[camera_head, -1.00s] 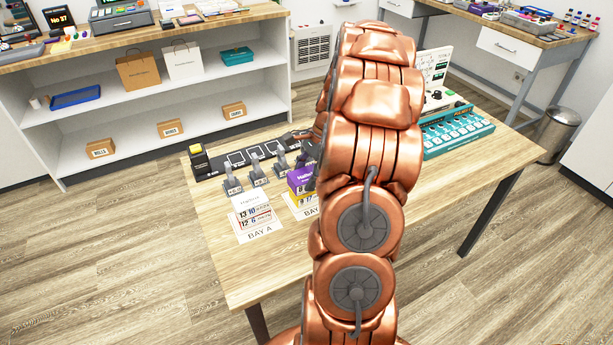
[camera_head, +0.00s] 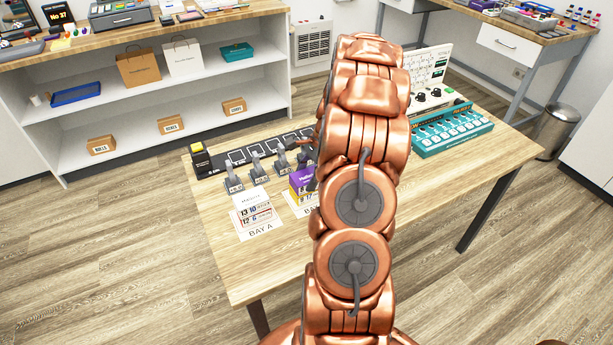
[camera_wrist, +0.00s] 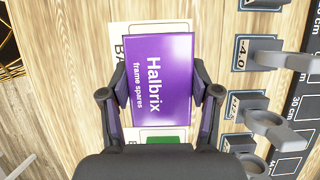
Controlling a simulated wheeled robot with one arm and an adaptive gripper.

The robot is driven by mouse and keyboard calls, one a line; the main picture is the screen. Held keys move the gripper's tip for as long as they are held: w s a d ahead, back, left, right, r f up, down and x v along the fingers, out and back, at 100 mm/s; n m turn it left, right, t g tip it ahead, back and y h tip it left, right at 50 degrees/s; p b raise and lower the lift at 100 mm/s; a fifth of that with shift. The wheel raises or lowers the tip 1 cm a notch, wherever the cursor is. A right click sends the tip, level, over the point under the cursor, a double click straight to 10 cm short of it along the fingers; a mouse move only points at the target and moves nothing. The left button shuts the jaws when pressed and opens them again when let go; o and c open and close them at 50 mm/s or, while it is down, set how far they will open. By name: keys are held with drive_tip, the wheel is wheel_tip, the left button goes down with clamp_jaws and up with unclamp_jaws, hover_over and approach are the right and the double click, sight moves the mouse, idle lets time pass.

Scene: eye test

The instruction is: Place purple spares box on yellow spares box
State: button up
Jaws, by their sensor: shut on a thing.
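The purple spares box (camera_wrist: 162,80), marked "Halbrix frame spares", is between the two fingers of my gripper (camera_wrist: 159,86), which is shut on it. In the head view the purple box (camera_head: 302,179) shows just left of my copper arm, above the near-left part of the table. A small strip of yellow (camera_head: 292,190) shows at its lower left edge, seemingly the yellow spares box, mostly hidden under or behind the purple one. I cannot tell whether the two touch. My gripper is largely hidden behind my arm in the head view.
A white box (camera_head: 251,203) stands on the BAY A card (camera_head: 262,231) to the left. Grey hooked holders (camera_head: 257,167) and a dark marked strip (camera_head: 236,156) lie behind. The front of the table is clear.

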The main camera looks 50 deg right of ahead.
drive_tip(key=shift+f, duration=0.15)
drive_tip(key=o, duration=1.2)
drive_tip(key=b+v, duration=0.2)
drive_tip(key=v, duration=0.9)
drive_tip(key=shift+b, duration=0.3)
drive_tip(key=shift+s+d+r, duration=0.1)
drive_tip(key=shift+d+r, duration=0.05)
drive_tip(key=shift+r, duration=0.5)
